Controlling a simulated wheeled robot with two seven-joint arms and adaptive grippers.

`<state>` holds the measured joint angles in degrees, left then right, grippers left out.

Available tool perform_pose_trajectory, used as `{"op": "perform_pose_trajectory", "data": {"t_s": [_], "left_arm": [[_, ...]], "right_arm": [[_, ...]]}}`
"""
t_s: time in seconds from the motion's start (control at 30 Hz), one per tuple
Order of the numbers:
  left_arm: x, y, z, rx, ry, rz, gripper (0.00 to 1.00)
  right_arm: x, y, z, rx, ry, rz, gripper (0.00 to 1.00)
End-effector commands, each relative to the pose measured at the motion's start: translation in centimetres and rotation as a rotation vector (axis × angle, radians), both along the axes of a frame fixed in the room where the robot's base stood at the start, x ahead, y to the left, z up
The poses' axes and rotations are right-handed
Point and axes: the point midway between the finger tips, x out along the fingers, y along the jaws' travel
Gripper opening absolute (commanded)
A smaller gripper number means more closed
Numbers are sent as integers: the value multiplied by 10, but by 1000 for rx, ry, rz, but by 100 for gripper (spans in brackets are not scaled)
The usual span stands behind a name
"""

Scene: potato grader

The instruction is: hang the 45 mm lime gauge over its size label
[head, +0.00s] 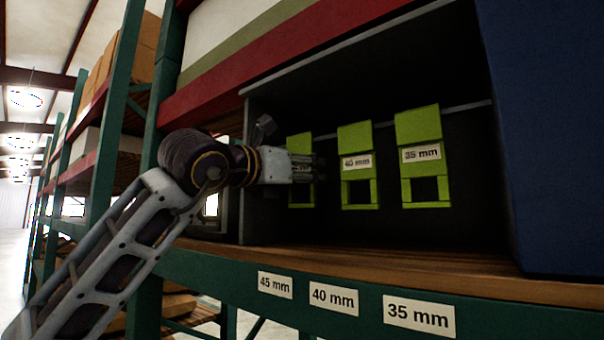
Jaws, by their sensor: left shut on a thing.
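Three lime gauges are in a row in a dark open-fronted bin. The left lime gauge (300,143) has its middle covered by my left gripper (316,168), so its label cannot be read. My left gripper reaches in from the left and is shut on this gauge. The 40 mm lime gauge (355,136) and the 35 mm lime gauge (418,125) hang upright to its right. The 45 mm size label (275,285) is on the green shelf beam below, left of the 40 mm label (333,297) and the 35 mm label (418,313). My right gripper is out of view.
A thin rail (465,107) runs along the bin behind the gauges. The bin's left wall (245,190) stands close to my left arm. A blue panel (550,130) closes off the right. The wooden shelf edge (400,264) before the bin is clear.

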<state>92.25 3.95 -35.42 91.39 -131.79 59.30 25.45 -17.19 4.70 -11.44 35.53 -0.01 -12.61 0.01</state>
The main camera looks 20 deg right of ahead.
Motion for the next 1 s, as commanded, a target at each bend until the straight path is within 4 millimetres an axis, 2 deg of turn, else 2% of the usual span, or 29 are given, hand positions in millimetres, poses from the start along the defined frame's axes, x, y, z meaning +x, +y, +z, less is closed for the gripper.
{"op": "perform_pose_trajectory", "data": {"t_s": [0.1,0.13,0.3,0.73,1.0], "left_arm": [[0,0,0,0,0,0,35],[0,0,0,0,0,0,60],[0,0,0,0,0,0,81],[-1,1,0,0,0,0,81],[-9,13,-1,0,0,1,81]], "right_arm": [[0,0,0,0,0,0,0],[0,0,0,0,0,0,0],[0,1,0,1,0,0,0],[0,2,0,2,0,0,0],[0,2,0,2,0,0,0]]}}
